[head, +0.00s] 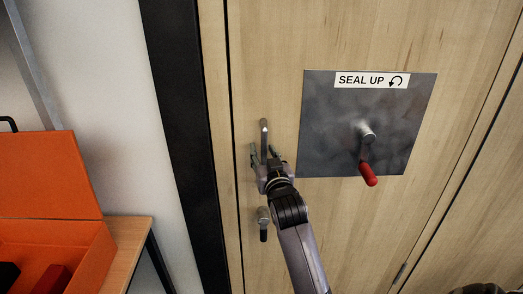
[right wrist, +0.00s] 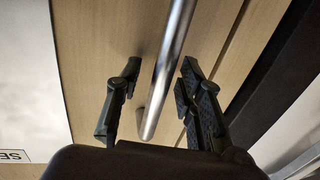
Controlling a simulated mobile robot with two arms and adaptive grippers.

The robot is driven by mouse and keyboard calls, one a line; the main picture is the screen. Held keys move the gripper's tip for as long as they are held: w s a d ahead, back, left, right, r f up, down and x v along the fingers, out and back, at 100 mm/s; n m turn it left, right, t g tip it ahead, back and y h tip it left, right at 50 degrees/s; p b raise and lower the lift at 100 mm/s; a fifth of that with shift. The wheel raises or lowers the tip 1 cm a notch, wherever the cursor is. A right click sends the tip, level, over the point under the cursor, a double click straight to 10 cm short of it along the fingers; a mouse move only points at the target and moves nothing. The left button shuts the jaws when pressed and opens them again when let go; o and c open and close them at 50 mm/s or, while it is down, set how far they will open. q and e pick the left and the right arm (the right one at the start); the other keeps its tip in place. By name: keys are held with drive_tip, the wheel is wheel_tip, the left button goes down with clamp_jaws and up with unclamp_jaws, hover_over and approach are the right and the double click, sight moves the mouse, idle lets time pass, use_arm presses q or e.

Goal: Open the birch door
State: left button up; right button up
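The birch door (head: 285,40) fills the middle of the head view and looks shut. A vertical metal bar handle (head: 264,130) is fixed near its left edge; it also shows in the right wrist view (right wrist: 167,75). A grey plate (head: 325,125) on the door reads "SEAL UP" with a curved arrow. Its red-tipped crank (head: 367,172) points down. My left gripper is not in view.
A dark frame strip (head: 180,120) runs left of the door. An open orange box (head: 45,175) sits on a wooden table (head: 128,245) at the left.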

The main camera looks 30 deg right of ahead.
drive_tip(key=shift+s+a+r, duration=0.1)
drive_tip(key=shift+s, duration=0.1)
drive_tip(key=shift+c, duration=0.4)
clamp_jaws()
idle(0.3)
